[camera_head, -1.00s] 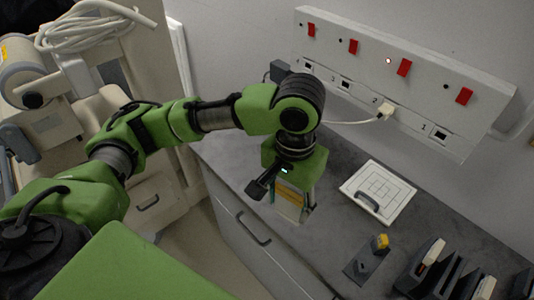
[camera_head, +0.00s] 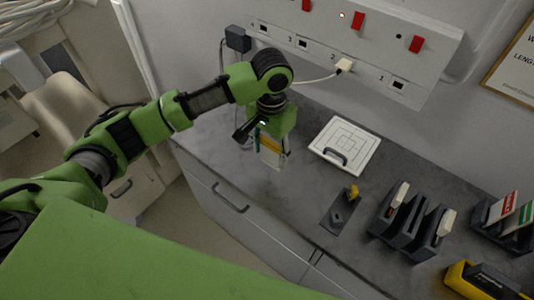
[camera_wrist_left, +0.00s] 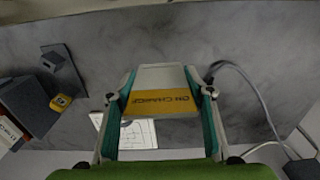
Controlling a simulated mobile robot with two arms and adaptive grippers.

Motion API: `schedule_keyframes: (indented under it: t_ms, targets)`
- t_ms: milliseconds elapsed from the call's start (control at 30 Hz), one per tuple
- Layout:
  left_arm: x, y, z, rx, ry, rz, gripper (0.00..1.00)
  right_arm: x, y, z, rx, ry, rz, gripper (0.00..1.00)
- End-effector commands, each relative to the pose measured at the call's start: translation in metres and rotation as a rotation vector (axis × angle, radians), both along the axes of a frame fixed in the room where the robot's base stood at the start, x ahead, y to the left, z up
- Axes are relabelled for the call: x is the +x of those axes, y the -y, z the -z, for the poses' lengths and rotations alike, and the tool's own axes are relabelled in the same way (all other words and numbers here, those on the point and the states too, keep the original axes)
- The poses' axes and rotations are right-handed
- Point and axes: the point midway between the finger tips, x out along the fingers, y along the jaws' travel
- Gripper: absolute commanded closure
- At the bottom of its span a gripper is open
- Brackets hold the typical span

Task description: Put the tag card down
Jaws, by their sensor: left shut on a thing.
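My left gripper (camera_head: 271,160) points down over the grey counter (camera_head: 215,145). It is shut on the tag card (camera_head: 270,144), a pale card with a yellow band. In the left wrist view the tag card (camera_wrist_left: 160,78) sits between the two fingers, and its band reads "ON CHARGE" upside down. The card is left of the white board. I cannot tell whether its lower edge touches the counter. My right gripper is not in view.
A white lined board (camera_head: 345,134) with a dark handle lies on the counter. Right of it are a small dark stand (camera_head: 334,220) with a yellow piece, dark slotted holders (camera_head: 400,232) and a yellow-black device (camera_head: 485,280). A wall socket panel (camera_head: 320,45) with a white cable is behind.

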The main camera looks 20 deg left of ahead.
Motion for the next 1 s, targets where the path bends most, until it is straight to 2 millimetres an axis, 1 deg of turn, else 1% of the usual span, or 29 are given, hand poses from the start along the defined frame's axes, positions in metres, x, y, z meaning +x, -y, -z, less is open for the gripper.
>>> schedule_keyframes:
  t_ms: [100,233,300,400,500,600,900,933,967,1000]
  targets:
    - [0.007,-0.006,0.011,0.001,-0.001,-0.001,0.7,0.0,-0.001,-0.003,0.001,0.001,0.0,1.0]
    - [0.012,-0.01,0.018,0.001,-0.001,-0.001,0.7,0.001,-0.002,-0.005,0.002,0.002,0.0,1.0]
    - [0.017,-0.015,0.025,0.003,-0.001,-0.004,0.7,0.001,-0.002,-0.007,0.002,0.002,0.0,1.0]
    - [0.015,-0.014,0.04,0.003,-0.002,0.0,0.7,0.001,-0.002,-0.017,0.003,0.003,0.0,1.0]
    - [0.015,-0.013,0.051,0.001,-0.001,0.0,0.7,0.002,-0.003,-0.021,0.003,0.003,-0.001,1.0]
    - [0.016,-0.013,0.055,0.0,0.002,0.0,0.7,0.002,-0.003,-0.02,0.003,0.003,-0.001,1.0]
    - [0.016,-0.012,0.058,0.0,0.001,0.0,0.7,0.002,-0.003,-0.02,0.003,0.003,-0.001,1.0]
    - [0.016,-0.013,0.058,0.0,0.002,0.0,0.47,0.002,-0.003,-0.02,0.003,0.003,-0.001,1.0]
    - [0.016,-0.012,0.058,0.0,0.002,0.0,0.39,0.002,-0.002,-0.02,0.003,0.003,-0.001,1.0]
    - [0.016,-0.013,0.058,0.0,0.002,0.0,0.35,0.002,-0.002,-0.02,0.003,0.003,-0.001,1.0]
